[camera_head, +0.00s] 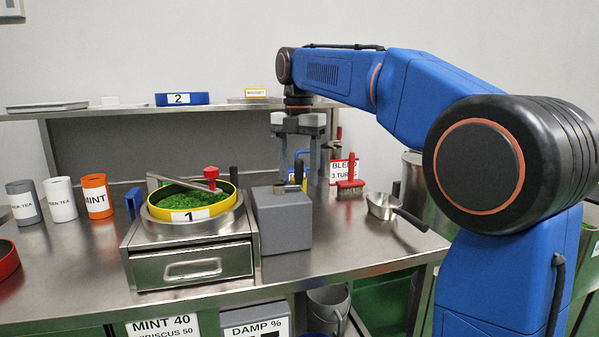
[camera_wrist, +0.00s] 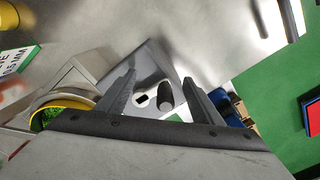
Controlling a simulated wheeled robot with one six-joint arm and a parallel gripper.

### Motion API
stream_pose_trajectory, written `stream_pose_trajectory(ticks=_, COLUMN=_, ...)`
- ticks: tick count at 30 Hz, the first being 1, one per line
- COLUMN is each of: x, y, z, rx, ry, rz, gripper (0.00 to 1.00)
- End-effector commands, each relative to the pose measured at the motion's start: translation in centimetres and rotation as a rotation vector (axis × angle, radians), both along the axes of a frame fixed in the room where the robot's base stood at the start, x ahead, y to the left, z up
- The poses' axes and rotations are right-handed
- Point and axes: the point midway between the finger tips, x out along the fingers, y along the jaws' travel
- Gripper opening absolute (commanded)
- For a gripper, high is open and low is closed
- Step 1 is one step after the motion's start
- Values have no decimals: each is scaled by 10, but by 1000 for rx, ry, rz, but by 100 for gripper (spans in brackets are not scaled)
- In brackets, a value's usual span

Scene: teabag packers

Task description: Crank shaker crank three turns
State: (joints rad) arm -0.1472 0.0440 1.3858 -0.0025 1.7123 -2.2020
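The shaker is a metal box with a front drawer (camera_head: 195,268). A yellow-rimmed sieve (camera_head: 188,215) marked 1, holding green leaf, sits on it. A grey housing (camera_head: 283,225) stands against its right side. The crank handle (camera_head: 298,173) is a dark upright grip above this housing; it also shows in the wrist view (camera_wrist: 165,97). My gripper (camera_head: 298,178) points down over the housing. In the wrist view my gripper (camera_wrist: 160,77) is open, with the crank handle seen between its spread fingers. Whether either finger touches the handle cannot be told.
A red-handled brush (camera_head: 350,178), a metal scoop (camera_head: 384,205) and a red-framed sign (camera_head: 342,170) are right of the housing. A bar with a red knob (camera_head: 211,172) crosses the sieve. Several labelled canisters (camera_head: 97,196) stand left. A shelf (camera_head: 130,111) runs behind.

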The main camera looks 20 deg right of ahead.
Motion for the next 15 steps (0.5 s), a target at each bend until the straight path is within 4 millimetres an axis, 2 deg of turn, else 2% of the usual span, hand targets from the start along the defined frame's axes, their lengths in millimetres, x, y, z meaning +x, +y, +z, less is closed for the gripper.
stream_pose_trajectory(ticks=1, x=0, y=0, z=0, rx=0, ry=0, rz=0, gripper=73)
stream_pose_trajectory(ticks=3, x=0, y=-1, z=0, rx=-1, ry=1, rz=-1, gripper=86)
stream_pose_trajectory(ticks=15, x=-3, y=0, z=0, rx=-1, ry=0, rz=-1, gripper=86)
